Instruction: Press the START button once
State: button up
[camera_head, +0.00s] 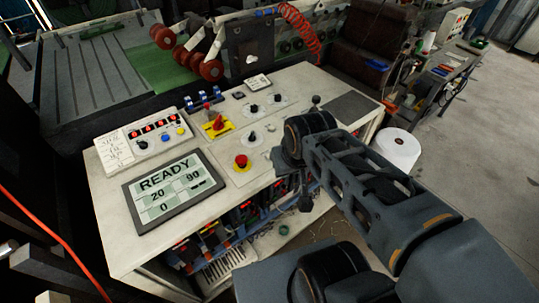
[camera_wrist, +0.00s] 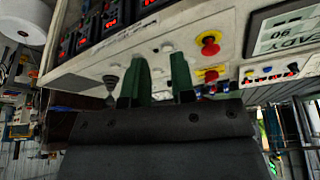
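A pale control desk (camera_head: 105,185) carries a small button box (camera_head: 150,150) with a row of red-lit displays and white, blue (camera_head: 165,138) and yellow (camera_head: 180,131) buttons. Labels are too small to read, so I cannot tell which is START. A screen (camera_head: 173,191) in front reads READY, 20, 90 and 0. In the wrist view, my gripper (camera_wrist: 160,76) has two green fingers apart with nothing between them, over the desk. The button box (camera_wrist: 268,73) shows at that view's right, away from the fingers. In the head view my wrist is right of the box; the fingertips are not clear.
A red mushroom button (camera_head: 241,161) and a red-topped control on a yellow plate (camera_head: 218,123) stand between the box and my arm. Black knobs (camera_head: 254,108) and a joystick (camera_head: 316,101) rise from the desk. A white roll (camera_head: 397,150) stands right of it.

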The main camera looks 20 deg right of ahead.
grip_shut()
dwell(1.4)
